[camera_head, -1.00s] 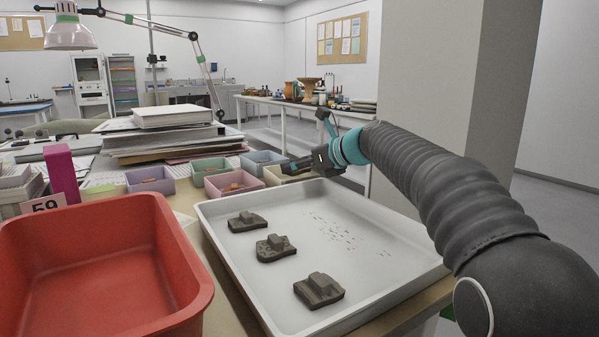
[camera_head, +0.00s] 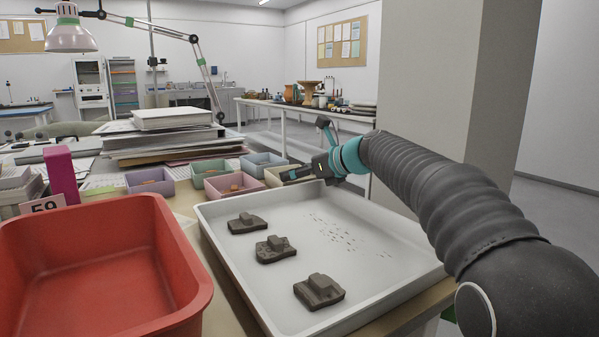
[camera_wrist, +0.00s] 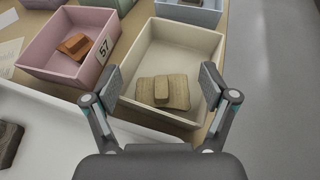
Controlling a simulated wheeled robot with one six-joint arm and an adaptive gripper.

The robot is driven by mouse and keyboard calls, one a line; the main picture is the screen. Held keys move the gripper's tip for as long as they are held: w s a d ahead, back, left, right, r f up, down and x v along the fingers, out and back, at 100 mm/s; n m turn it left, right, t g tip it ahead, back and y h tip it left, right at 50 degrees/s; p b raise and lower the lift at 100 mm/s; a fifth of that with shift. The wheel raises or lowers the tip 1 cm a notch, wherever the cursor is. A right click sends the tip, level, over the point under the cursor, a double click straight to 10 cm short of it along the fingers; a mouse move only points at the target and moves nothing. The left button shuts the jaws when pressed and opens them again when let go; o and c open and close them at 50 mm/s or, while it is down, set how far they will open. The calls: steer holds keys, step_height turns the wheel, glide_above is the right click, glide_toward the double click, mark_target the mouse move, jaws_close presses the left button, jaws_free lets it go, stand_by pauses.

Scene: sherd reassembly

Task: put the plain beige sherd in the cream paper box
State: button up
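The plain beige sherd (camera_wrist: 163,91), with a raised block on top, lies inside the cream paper box (camera_wrist: 206,44), close to the near wall in the wrist view. My gripper (camera_wrist: 159,84) is open, its two fingers apart on the left and right of the sherd, with gaps to both. Whether the fingertips are below the box rim is hard to tell. In the head view my gripper (camera_head: 299,174) is over the far edge of the white tray and largely covers the cream box.
A pink box marked 57 (camera_wrist: 104,21) holding orange-brown sherds stands left of the cream box. A blue-grey box (camera_wrist: 190,12) is behind. The white tray (camera_head: 395,275) holds three dark sherds (camera_head: 276,249). A red bin (camera_head: 160,235) stands at the left.

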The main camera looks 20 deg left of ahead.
stand_by(0.3)
steer(key=shift+r, duration=0.15)
steer(key=shift+r+p+v, duration=0.2)
steer(key=shift+p+v, duration=0.15)
steer(key=shift+v, duration=2.75)
steer(key=shift+r+p+v, duration=0.25)
steer(key=shift+p+v, duration=0.1)
steer(key=shift+v, duration=2.75)
steer(key=shift+w+a, duration=0.1)
steer(key=shift+a, duration=0.1)
